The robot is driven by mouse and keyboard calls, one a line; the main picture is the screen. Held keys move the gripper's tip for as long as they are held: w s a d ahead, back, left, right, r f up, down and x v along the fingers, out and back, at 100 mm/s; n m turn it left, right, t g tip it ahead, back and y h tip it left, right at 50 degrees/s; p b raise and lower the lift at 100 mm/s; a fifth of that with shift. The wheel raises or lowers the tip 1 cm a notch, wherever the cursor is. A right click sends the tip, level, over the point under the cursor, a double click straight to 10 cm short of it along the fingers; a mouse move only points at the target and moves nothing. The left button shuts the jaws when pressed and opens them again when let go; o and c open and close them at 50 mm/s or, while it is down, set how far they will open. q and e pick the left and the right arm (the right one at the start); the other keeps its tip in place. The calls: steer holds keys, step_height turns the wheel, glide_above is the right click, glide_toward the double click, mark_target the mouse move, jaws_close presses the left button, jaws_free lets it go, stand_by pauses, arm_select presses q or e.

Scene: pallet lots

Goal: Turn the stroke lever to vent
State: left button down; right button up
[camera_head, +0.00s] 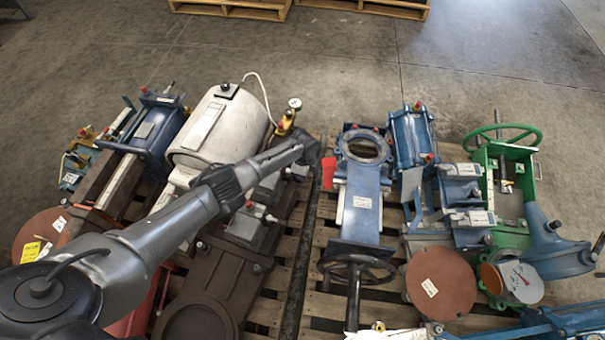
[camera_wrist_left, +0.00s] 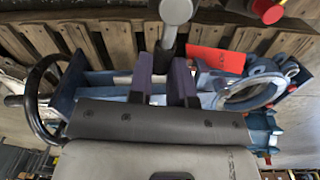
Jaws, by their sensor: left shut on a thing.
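My left arm reaches in from the lower left of the head view, and its gripper (camera_head: 312,150) is over the gap between the two pallets, left of the blue gate valve (camera_head: 361,205). In the left wrist view the two dark fingers of my left gripper (camera_wrist_left: 161,80) stand either side of a grey bar with a rounded end, which looks like the stroke lever (camera_wrist_left: 176,12). The gripper is shut on it. The lever's far end is hidden between the fingers, and I cannot read its position. My right gripper is not in view.
A red tag (camera_head: 328,172) hangs close to my left gripper. A white cylinder (camera_head: 220,125) with a gauge stands left. A blue actuator (camera_head: 410,135) and a green valve with handwheel (camera_head: 505,175) stand right.

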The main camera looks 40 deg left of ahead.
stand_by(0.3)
arm_select(q)
steer(key=c, duration=1.1)
jaws_free()
steer(key=shift+o, duration=0.2)
step_height(320, 180, up, 14)
steer(key=p, duration=0.9)
steer(key=shift+w+a, duration=0.15)
steer(key=shift+w, duration=0.25)
steer(key=shift+f, duration=0.1)
